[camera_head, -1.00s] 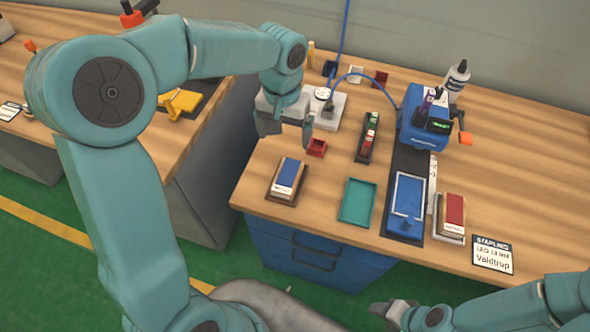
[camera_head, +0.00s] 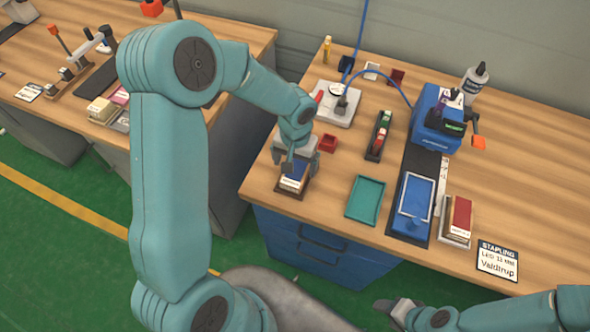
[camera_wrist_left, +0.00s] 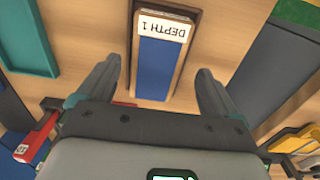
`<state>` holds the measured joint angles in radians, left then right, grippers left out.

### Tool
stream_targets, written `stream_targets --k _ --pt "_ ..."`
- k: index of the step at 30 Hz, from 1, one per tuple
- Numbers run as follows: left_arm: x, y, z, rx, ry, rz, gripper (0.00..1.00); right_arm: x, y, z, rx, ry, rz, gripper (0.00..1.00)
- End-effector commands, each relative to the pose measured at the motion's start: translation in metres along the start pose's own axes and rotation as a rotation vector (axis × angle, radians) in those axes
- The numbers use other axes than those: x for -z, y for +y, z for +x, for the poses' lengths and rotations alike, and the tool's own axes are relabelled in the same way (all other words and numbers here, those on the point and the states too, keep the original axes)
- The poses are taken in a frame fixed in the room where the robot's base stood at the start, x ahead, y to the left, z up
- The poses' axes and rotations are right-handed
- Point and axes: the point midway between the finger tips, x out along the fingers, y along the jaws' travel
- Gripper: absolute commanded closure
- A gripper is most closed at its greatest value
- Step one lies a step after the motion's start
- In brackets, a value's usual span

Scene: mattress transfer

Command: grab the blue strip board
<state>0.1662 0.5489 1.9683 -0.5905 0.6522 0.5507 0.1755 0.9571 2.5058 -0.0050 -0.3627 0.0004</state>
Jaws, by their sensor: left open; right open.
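The blue strip board (camera_head: 291,183), a stack with a blue top and a white end label, lies in a brown wooden tray (camera_head: 281,187) at the bench's front left corner. In the left wrist view the blue strip board (camera_wrist_left: 155,68) shows a label reading "DEPTH 1". My left gripper (camera_head: 302,170) is open right over it and partly hides it. In the left wrist view the fingers of my left gripper (camera_wrist_left: 158,75) stand apart on either side of the board, with gaps at both sides. My right gripper (camera_head: 386,310) is low in front of the bench, away from the board.
A teal tray (camera_head: 366,200), a blue fixture (camera_head: 412,204) and a red-topped stack (camera_head: 459,218) lie to the right. A small red box (camera_head: 328,142) sits just behind the board. A stapling sign (camera_head: 497,261) lies at the front right. The far right bench top is clear.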

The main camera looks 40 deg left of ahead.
Motion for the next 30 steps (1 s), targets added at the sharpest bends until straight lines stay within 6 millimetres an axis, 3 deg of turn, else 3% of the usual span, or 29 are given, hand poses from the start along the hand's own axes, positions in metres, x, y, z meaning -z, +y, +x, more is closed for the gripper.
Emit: stream_targets --k 4,11,13,17,18,30 --pt "0.002 0.001 0.017 0.001 -0.001 0.002 0.06 0.001 0.000 -0.001 0.000 0.001 0.001 0.45" --pt "0.002 0.001 0.019 0.000 0.001 0.002 0.06 0.000 0.000 -0.001 0.000 0.001 0.001 0.45" --pt "0.002 0.001 0.019 0.000 0.001 0.002 0.23 0.000 0.000 -0.001 0.000 0.001 0.000 0.45" --pt "0.002 0.001 0.019 0.000 0.001 0.002 0.65 0.000 0.000 -0.001 0.000 0.001 0.001 0.45" --pt "0.002 0.001 0.019 0.000 0.001 0.002 0.70 0.001 0.000 -0.001 0.000 0.001 0.001 0.45" --pt "0.002 0.001 0.011 0.001 0.002 0.001 0.70 0.000 0.000 -0.001 0.000 0.001 0.001 0.45"
